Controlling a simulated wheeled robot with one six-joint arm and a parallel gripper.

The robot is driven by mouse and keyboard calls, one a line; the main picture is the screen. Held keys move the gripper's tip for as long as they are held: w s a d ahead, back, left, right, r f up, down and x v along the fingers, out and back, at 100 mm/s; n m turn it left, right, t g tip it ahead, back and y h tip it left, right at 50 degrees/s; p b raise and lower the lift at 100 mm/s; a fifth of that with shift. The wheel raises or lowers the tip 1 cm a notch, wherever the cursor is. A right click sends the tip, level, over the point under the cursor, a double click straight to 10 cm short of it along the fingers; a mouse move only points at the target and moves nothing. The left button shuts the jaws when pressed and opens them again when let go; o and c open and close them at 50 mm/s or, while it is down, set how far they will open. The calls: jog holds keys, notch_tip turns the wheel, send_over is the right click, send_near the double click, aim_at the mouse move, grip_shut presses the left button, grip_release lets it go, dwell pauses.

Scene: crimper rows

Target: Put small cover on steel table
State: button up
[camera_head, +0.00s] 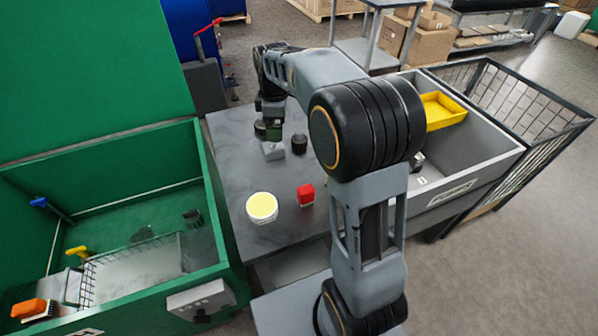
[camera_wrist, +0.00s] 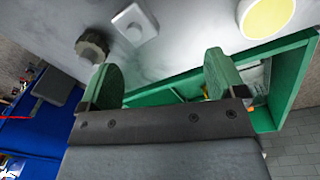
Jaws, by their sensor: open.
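The grey steel table (camera_head: 232,150) stands in the middle of the head view, and its top fills the upper part of the wrist view (camera_wrist: 200,25). A small light-grey square piece with a round raised top (camera_wrist: 135,23) lies on it; it also shows in the head view (camera_head: 272,151). It may be the small cover, but I cannot tell for sure. My gripper (camera_head: 271,130) is over the table's far left part, close to this piece. Its green fingers are spread with nothing between them in the wrist view (camera_wrist: 165,75).
A dark knurled knob (camera_wrist: 92,46), a black round piece (camera_head: 299,144), a yellow-topped white disc (camera_head: 262,207) and a red block (camera_head: 306,194) are on the table. A green walled bin (camera_head: 215,215) borders it left, a grey bin (camera_head: 480,165) with a yellow tray (camera_head: 445,108) right.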

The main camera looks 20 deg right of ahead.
jog(key=s+f+m+t, duration=0.2)
jog(key=s+m, duration=1.1)
jog(key=s, duration=0.8)
jog(key=shift+s+a+f, duration=0.2)
jog(key=shift+f, duration=0.1)
jog(key=shift+r, duration=0.1)
jog(key=w+p+v, duration=0.1)
jog(key=p+v, duration=0.4)
jog(key=v, duration=0.1)
jog(key=shift+w+r+t+p, duration=0.2)
jog(key=shift+r+t+p, duration=0.15)
jog(key=shift+t+p, duration=0.05)
